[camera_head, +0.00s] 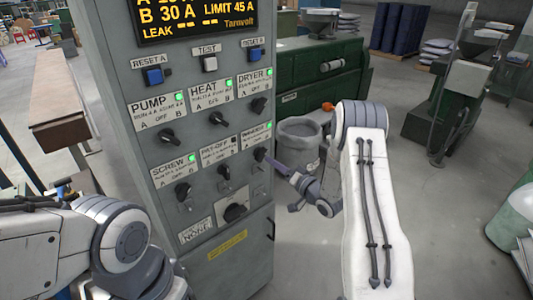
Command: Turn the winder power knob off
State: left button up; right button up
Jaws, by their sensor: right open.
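The grey control cabinet (115,85) stands in the middle left. Its lower right label, small and hard to read, looks like the winder one (256,134), with a lit green lamp. The dark winder knob (259,154) sits under it. My right gripper (270,161) is open, its fingers right at or just in front of this knob, coming from the right. I cannot tell whether the fingers touch it. My left arm shows at the lower left, but its gripper cannot be made out.
Neighbouring knobs are pay-off (224,172), screw (183,192), heat (217,118), dryer (259,105) and pump (167,136). The pay-off lamp is dark; the others are green. A larger rotary switch (235,212) sits below. A grey bin (298,140) stands behind my right wrist.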

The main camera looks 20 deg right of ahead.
aim_at(261, 154)
jog(key=p+x, duration=0.1)
jog(key=x, duration=0.4)
grip_shut()
